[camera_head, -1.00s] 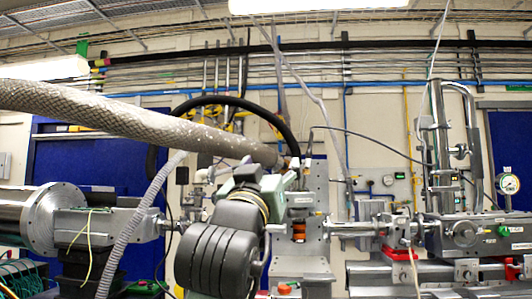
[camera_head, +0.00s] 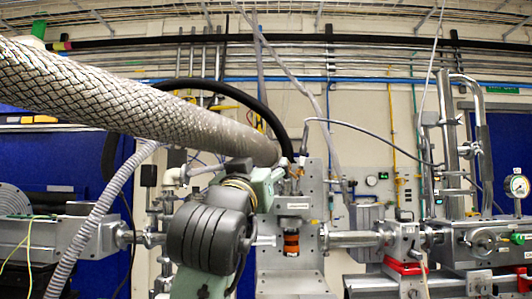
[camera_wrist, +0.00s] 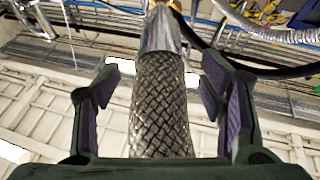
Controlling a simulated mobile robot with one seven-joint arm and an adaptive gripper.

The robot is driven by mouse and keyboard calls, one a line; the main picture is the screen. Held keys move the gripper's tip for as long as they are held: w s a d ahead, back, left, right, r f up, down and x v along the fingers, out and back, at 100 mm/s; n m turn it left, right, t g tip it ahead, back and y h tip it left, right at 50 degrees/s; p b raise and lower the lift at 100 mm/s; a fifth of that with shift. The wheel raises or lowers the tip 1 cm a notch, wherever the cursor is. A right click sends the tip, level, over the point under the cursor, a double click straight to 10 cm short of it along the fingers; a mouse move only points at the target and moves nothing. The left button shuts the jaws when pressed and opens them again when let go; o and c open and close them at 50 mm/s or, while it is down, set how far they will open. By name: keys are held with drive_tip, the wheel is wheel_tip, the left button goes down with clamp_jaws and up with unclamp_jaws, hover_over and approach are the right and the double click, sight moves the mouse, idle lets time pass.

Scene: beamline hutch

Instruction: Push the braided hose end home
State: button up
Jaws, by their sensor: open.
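The grey braided hose (camera_head: 130,105) runs from the upper left down to the middle in the head view. Its far end lies close to the top of a grey metal block (camera_head: 291,215), behind my arm; I cannot tell whether they touch. In the wrist view, the braided hose (camera_wrist: 160,115) stands between the fingers of my gripper (camera_wrist: 158,88). The fingers are open, with a gap on each side of the braid. A smooth metal sleeve (camera_wrist: 160,30) caps the hose end beyond the fingers. The seat of the hose end is not clear.
A black curved hose (camera_head: 245,98) arches behind the braided one. A thin grey corrugated hose (camera_head: 95,225) hangs at the left. Beam pipes (camera_head: 350,239) and a gauge (camera_head: 519,186) stand to the right. Pipes and cables line the back wall.

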sight(268, 156)
drive_tip(key=p+x, duration=0.3)
drive_tip(key=x, duration=0.4)
drive_tip(key=shift+w+r, duration=0.15)
drive_tip(key=shift+w, duration=0.05)
drive_tip(key=shift+w+d, duration=0.15)
drive_tip(key=shift+w, duration=0.35)
drive_tip(key=shift+c, duration=0.6)
drive_tip(key=c, duration=0.8)
drive_tip(key=shift+s+r, duration=0.1)
drive_tip(key=shift+c, duration=0.2)
